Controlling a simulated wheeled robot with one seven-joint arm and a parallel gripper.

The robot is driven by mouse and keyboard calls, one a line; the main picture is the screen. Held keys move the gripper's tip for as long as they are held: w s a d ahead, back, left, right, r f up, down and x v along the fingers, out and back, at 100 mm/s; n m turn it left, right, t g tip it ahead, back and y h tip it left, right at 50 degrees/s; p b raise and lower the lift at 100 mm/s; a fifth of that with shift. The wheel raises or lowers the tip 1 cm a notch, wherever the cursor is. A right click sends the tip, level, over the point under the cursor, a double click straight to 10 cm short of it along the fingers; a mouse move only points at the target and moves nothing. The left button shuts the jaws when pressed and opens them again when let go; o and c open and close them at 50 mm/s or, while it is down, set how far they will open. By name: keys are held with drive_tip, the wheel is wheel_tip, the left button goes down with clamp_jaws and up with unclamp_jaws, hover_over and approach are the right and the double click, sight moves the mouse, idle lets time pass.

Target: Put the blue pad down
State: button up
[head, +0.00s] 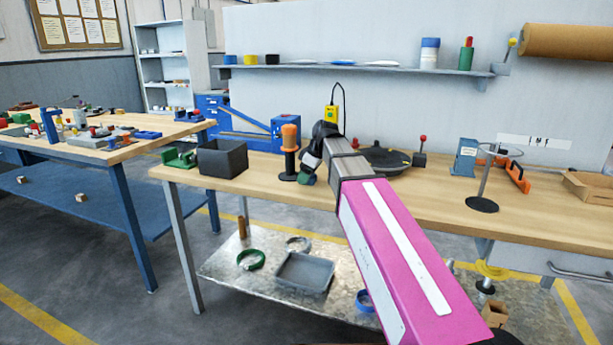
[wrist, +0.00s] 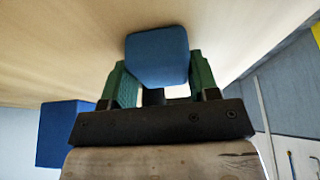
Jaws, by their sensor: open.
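The blue pad (wrist: 157,57) shows in the wrist view between the green fingers of my gripper (wrist: 160,82), in front of the wooden bench top (wrist: 60,55). My gripper is open, with one finger on each side of the pad. Whether the pad rests fully on the wood cannot be told. In the head view my gripper (head: 308,174) is low over the workbench (head: 235,185), just right of an orange-handled tool (head: 290,150). The pad is not clearly visible there, mostly hidden by my gripper and arm.
A dark grey bin (head: 222,158) stands left of my gripper on the bench. A black round plate (head: 385,158) lies to the right behind my arm. A yellow device (head: 331,118) with a cable shows behind my wrist. A blue box (wrist: 62,133) shows in the wrist view.

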drive_tip(key=shift+s+f, duration=0.2)
drive_tip(key=shift+s, duration=0.2)
drive_tip(key=shift+r, duration=0.25)
drive_tip(key=v, duration=1.2)
drive_tip(key=shift+w, duration=0.25)
drive_tip(key=shift+s, duration=0.1)
